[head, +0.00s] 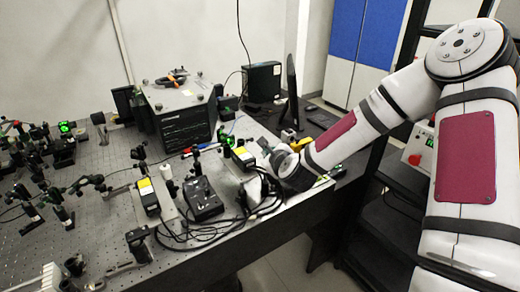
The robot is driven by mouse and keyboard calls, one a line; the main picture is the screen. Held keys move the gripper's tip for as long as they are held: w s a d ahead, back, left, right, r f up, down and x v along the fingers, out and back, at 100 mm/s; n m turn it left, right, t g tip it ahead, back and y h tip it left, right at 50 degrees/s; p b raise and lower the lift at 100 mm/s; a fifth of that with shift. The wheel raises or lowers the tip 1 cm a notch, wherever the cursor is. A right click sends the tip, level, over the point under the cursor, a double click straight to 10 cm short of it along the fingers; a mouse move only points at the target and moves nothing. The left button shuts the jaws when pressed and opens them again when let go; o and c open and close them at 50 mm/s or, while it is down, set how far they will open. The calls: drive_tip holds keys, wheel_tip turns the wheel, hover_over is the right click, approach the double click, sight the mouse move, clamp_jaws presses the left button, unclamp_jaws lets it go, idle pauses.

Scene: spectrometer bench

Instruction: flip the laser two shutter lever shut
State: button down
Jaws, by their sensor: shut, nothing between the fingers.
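Two dark laser-like boxes with yellow labels stand on the optical bench. The nearer yellow-labelled box (149,198) is left of centre, and the farther yellow-labelled box (243,158) is just left of my gripper. I cannot tell which is laser two. A shutter lever is too small to make out on either box. My gripper (264,145) is small in view at the end of my arm, over the right part of the bench close to the farther box. It is shut and empty. Whether it touches anything is unclear.
A black controller box (203,199) and loose black cables (205,232) lie between the two boxes. A large dark instrument (182,115) stands behind. Small optics mounts (62,215) crowd the left. A monitor (292,88) stands beyond my gripper. Bare bench (105,225) shows at front left.

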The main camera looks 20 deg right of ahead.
drive_tip(key=x, duration=1)
drive_tip(key=shift+b, duration=0.4)
drive_tip(key=shift+a+r+p, duration=0.1)
drive_tip(key=shift+r+p, duration=0.35)
